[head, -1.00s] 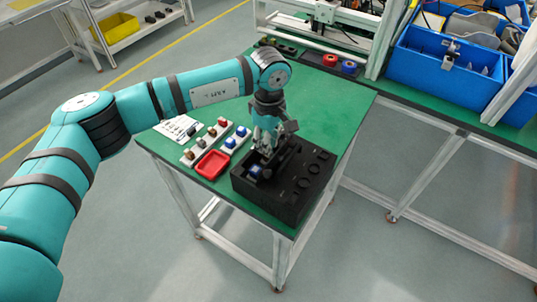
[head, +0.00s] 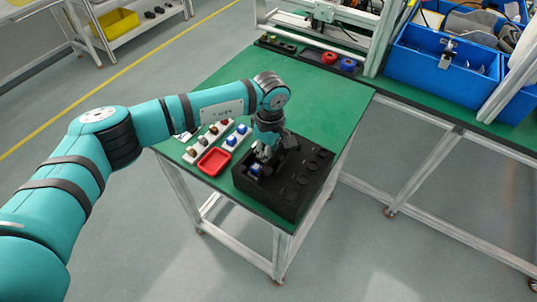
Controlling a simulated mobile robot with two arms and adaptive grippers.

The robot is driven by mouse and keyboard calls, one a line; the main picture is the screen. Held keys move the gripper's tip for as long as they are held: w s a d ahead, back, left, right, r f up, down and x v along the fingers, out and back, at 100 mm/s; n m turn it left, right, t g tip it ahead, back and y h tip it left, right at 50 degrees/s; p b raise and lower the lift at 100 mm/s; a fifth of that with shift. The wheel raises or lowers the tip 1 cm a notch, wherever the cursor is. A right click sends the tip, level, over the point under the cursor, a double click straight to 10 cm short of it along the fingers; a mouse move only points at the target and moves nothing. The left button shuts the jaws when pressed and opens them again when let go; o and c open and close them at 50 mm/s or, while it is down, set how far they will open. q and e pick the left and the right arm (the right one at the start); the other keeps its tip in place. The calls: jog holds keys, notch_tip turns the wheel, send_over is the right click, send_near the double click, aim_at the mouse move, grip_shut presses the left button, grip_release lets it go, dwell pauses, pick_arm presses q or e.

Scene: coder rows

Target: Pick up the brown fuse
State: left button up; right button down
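A white strip (head: 207,141) on the green table holds a row of small coloured pieces. The nearer ones, such as the piece at its near end (head: 191,151), look brownish. They are too small for me to tell surely which is the brown fuse. My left gripper (head: 262,155) points down at the black box (head: 290,190), right of the strip and apart from it. A blue piece (head: 255,168) shows in the box just beside its fingertips. The fingers are too small and dark to show whether they are open or touching it. My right gripper is not in view.
A red tray (head: 214,162) lies in front of the strip. A second white strip with blue pieces (head: 237,136) stands beside it. My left arm partly covers a white sheet behind.

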pick_arm(q)
jog(key=shift+s+a+f, duration=0.1)
jog(key=shift+s+f, duration=0.1)
jog(key=shift+f, duration=0.15)
jog(key=r+b, duration=0.1)
jog(key=r, duration=0.2)
jog(key=r+b, duration=0.1)
jog(key=r, duration=0.2)
jog(key=r+b, duration=0.1)
jog(key=r, duration=0.3)
jog(key=shift+w, duration=0.25)
grip_shut()
notch_tip(320, 180, up, 7)
jog(key=p, duration=0.2)
jog(key=shift+r+p, duration=0.2)
jog(key=shift+p, duration=0.1)
